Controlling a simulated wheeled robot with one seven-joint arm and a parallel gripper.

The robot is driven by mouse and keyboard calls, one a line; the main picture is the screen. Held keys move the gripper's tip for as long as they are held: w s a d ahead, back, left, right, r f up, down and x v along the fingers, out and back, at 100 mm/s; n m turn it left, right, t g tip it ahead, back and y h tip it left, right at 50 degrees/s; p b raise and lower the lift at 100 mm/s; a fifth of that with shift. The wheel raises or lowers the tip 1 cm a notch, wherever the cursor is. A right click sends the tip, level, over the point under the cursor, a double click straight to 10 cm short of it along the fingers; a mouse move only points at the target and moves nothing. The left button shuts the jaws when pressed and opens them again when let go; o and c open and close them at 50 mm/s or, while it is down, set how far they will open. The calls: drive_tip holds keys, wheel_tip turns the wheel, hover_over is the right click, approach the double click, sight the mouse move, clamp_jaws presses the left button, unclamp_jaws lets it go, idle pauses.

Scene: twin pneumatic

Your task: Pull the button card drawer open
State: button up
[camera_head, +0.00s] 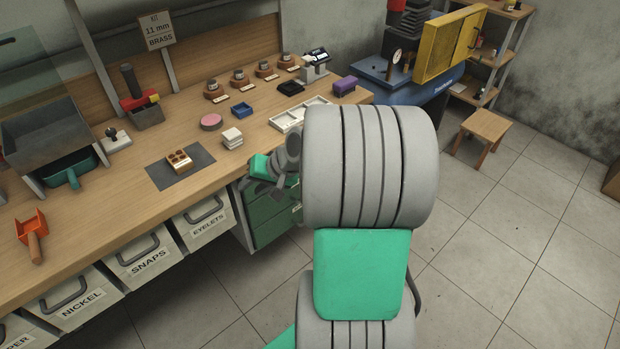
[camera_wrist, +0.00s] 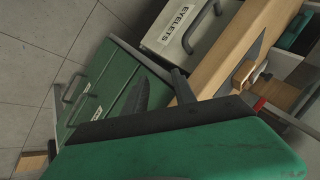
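A green drawer unit (camera_head: 272,218) stands under the workbench, partly hidden by my arm. In the wrist view the green drawer fronts (camera_wrist: 103,68) appear tilted, with a bar handle (camera_wrist: 68,90) and small pale labels I cannot read. I cannot tell which one is the button card drawer. The drawer fronts look closed. My gripper (camera_head: 268,178) is at the bench's front edge, near the upper part of the unit. In the wrist view its two dark fingers (camera_wrist: 160,76) are apart with nothing seen held between them. Whether they touch a drawer or handle is unclear.
The workbench (camera_head: 110,210) holds a mat with a brown block (camera_head: 179,161), white blocks (camera_head: 232,138), a white tray (camera_head: 298,115) and other small items. Pale bins, including EYELETS (camera_head: 205,222), sit under its edge. A stool (camera_head: 484,132) stands right; much floor is clear.

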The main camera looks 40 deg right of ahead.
drive_tip(key=s+d+f+m+t+h+b, duration=0.1)
drive_tip(key=d+f+m+t+b, duration=0.2)
drive_tip(key=d, duration=0.5)
drive_tip(key=s+d+f+m+t+h+b, duration=0.1)
drive_tip(key=s+d+f+m+t, duration=0.2)
drive_tip(key=d, duration=0.5)
drive_tip(key=d+f+m+t+h+b, duration=0.1)
drive_tip(key=d+f+m+t+b, duration=0.1)
drive_tip(key=d+m, duration=0.45)
drive_tip(key=shift+n, duration=0.75)
drive_tip(key=x, duration=0.4)
drive_tip(key=d+x, duration=0.1)
drive_tip(key=x, duration=0.2)
drive_tip(key=shift+w+r, duration=0.15)
drive_tip(key=shift+r, duration=0.05)
drive_tip(key=shift+c, duration=0.3)
clamp_jaws()
